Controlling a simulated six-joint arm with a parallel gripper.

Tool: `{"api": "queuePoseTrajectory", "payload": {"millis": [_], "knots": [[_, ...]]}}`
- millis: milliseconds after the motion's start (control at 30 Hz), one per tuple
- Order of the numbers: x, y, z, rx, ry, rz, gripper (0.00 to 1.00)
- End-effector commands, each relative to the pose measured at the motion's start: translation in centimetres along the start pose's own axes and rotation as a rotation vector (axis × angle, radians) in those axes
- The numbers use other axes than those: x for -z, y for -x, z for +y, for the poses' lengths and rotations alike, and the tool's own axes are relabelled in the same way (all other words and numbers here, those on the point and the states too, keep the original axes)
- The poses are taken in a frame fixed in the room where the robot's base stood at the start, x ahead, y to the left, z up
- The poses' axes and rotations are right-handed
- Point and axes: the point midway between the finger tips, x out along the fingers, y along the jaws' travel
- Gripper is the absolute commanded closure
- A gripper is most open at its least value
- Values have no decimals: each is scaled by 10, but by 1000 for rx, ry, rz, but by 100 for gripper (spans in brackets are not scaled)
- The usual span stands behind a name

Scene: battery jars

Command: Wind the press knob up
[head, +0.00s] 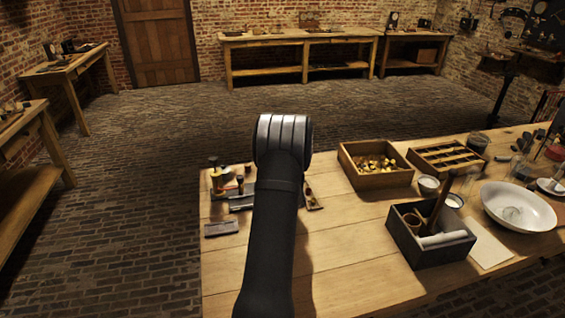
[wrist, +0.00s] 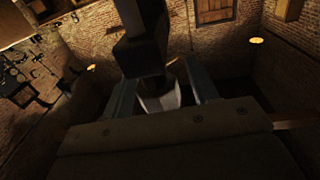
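In the head view, a small group of fittings stands at the table's left end, with a brass-coloured upright piece (head: 216,180) and dark and red knobs beside it. I cannot tell which part is the press knob. My arm covers the middle of this group, and my gripper is hidden behind the arm there. In the wrist view, two blue-grey finger-like parts (wrist: 161,92) stand apart, with a pale tapered piece (wrist: 160,103) between them. A dark block (wrist: 138,52) sits just above. The view is dark, so contact and grip are unclear.
On the wooden table (head: 340,270), to the right, stand a box of brass pieces (head: 376,183), a slotted tray (head: 445,176), a dark box with a roll (head: 408,238) and a white bowl (head: 545,215). A flat grey piece (head: 222,229) lies at the left edge. The front middle is clear.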

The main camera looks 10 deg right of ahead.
Motion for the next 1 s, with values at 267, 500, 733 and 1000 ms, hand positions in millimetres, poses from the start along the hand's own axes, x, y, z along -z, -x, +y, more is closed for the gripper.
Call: {"api": "queuePoseTrajectory", "payload": {"millis": [267, 500, 733, 1000], "knots": [[0, 5, 0, 0, 0, -1, 46], [0, 42, 0, -1, 1, -2, 46], [0, 97, 1, -2, -1, -2, 46], [0, 153, 1, -2, -1, -1, 46]]}}
